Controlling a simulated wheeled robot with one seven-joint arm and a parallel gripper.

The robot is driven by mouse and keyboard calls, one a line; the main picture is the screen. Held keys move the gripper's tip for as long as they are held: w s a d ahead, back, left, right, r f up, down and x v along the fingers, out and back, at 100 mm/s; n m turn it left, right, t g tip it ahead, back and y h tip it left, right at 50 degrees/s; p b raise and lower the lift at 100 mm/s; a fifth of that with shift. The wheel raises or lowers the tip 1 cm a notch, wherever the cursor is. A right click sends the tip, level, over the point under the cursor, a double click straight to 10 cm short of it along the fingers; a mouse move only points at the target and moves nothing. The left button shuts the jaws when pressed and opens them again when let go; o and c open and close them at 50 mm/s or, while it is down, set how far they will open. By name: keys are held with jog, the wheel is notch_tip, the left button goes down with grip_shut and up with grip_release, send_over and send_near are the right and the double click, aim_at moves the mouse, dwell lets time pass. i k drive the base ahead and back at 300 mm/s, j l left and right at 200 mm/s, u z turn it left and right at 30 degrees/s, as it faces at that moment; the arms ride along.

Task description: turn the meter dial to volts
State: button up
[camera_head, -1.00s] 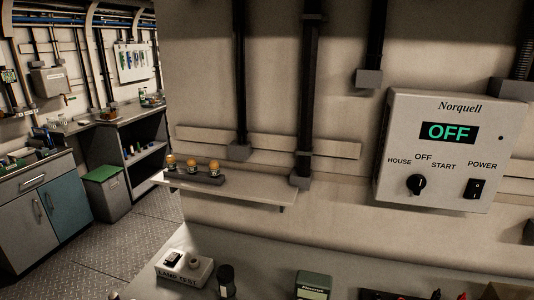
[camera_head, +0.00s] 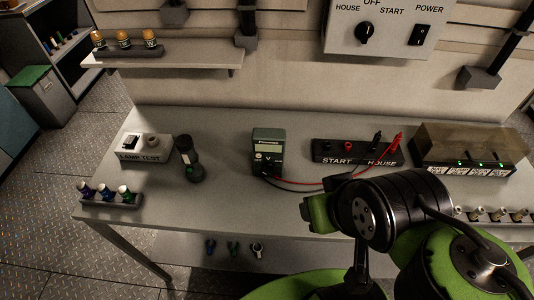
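The meter (camera_head: 267,143) is a green handheld box with a pale screen. It stands on the grey bench, left of the middle of the bench's back part. Its lower face, where a letter V seems to show, is small, and I cannot tell where the dial points. Red and black leads run from the meter to the black START/HOUSE terminal block (camera_head: 330,153) on its right. My green and black arm reaches in from the lower right, in front of the bench and right of the meter. My gripper's fingers do not show.
A LAMP TEST box (camera_head: 143,147), a dark flashlight (camera_head: 190,160) and a rack of small coloured bulbs (camera_head: 110,200) stand left of the meter. A covered unit (camera_head: 470,150) with green lights stands at right. The bench in front of the meter is clear.

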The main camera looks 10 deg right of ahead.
aim_at(268, 169)
jog(key=j, duration=1.55)
